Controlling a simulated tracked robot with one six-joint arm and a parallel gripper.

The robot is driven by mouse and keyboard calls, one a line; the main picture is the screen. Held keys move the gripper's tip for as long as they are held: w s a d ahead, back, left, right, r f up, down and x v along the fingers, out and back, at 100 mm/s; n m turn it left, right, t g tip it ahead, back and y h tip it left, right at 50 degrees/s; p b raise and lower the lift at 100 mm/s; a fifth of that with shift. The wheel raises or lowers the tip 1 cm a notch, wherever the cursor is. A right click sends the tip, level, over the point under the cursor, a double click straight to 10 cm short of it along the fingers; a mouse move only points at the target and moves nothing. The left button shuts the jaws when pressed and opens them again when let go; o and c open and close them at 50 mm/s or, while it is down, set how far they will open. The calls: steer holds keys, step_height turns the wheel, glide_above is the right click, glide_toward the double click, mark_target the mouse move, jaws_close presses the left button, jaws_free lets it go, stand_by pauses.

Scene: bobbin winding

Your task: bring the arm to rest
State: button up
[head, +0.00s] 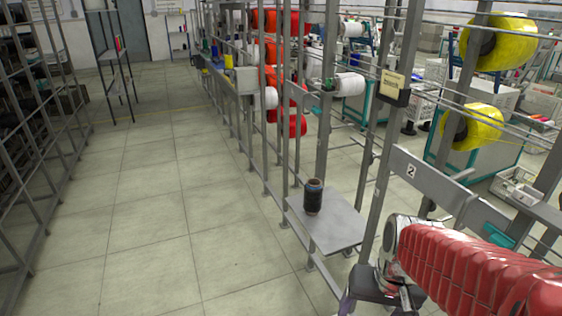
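My arm, in a red ribbed sleeve, comes in from the lower right of the head view. It ends in a grey metal joint, with my dark gripper (378,290) below it at the bottom edge. The fingers are partly cut off by the frame, so I cannot tell whether they are open or shut, or whether they hold anything. The gripper is in front of and to the right of a small grey shelf (338,234). A dark bobbin (314,196) stands upright on that shelf, apart from the gripper.
A metal creel frame with upright posts (328,100) runs along the right. It carries yellow spools (505,45), red spools (290,122) and white spools (348,84). A plate marked 2 (412,170) is close to my arm. A dark rack (30,130) lines the left. The tiled aisle (165,190) is clear.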

steer(key=s+a+r+n+t, duration=0.2)
steer(key=s+r+t, duration=0.2)
steer(key=r, duration=0.7)
steer(key=shift+a+h, duration=0.2)
steer(key=shift+h, duration=0.2)
steer(key=shift+c, duration=0.4)
